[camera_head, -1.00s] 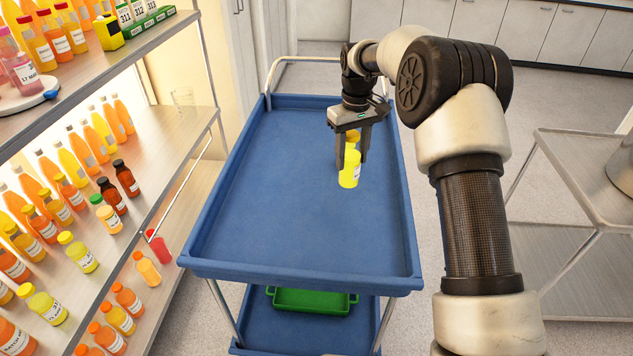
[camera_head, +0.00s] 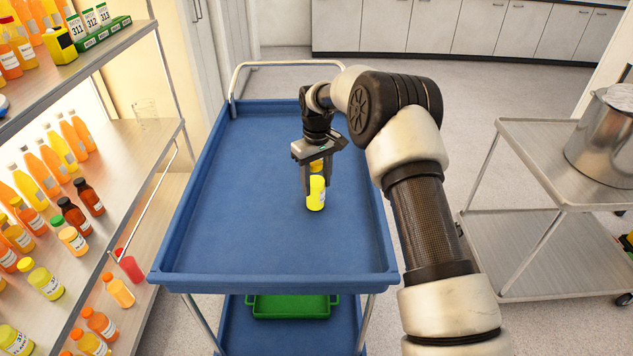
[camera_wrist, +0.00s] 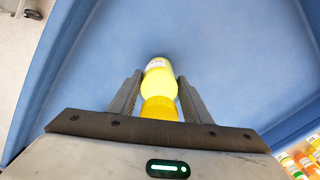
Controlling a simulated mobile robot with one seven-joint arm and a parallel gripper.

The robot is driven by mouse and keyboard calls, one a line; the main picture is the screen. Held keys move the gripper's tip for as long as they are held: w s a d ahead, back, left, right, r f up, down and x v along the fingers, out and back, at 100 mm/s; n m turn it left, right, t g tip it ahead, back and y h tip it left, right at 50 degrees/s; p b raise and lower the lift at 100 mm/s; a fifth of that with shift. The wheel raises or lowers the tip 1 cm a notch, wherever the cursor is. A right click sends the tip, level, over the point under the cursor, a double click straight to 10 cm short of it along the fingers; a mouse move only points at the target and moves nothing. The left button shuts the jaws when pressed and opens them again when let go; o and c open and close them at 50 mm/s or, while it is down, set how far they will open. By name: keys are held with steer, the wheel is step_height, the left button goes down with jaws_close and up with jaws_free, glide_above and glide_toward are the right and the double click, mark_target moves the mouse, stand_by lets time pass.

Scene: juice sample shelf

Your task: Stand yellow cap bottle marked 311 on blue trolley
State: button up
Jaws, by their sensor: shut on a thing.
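The yellow bottle (camera_head: 316,192) is in my gripper (camera_head: 317,188), over the blue trolley (camera_head: 235,215) top tray. In the head view it looks upright, with its darker yellow cap between the fingers. The wrist view shows the bottle (camera_wrist: 160,85) between both fingers, with its cap (camera_wrist: 159,108) toward the palm and a white label partly showing. The number on the label cannot be read. My gripper is shut on the bottle. I cannot tell whether the bottle's base touches the tray or hangs just above it.
The trolley's top tray is otherwise empty, with raised rims. A green tray (camera_head: 290,306) sits on its lower shelf. Shelves with many juice bottles (camera_head: 40,280) stand at the left. A metal trolley (camera_head: 545,150) with a steel pot (camera_head: 605,135) stands at the right.

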steer(key=o, duration=0.8)
steer(key=shift+f, duration=0.15)
steer(key=o, duration=0.5)
steer(key=shift+c, duration=0.2)
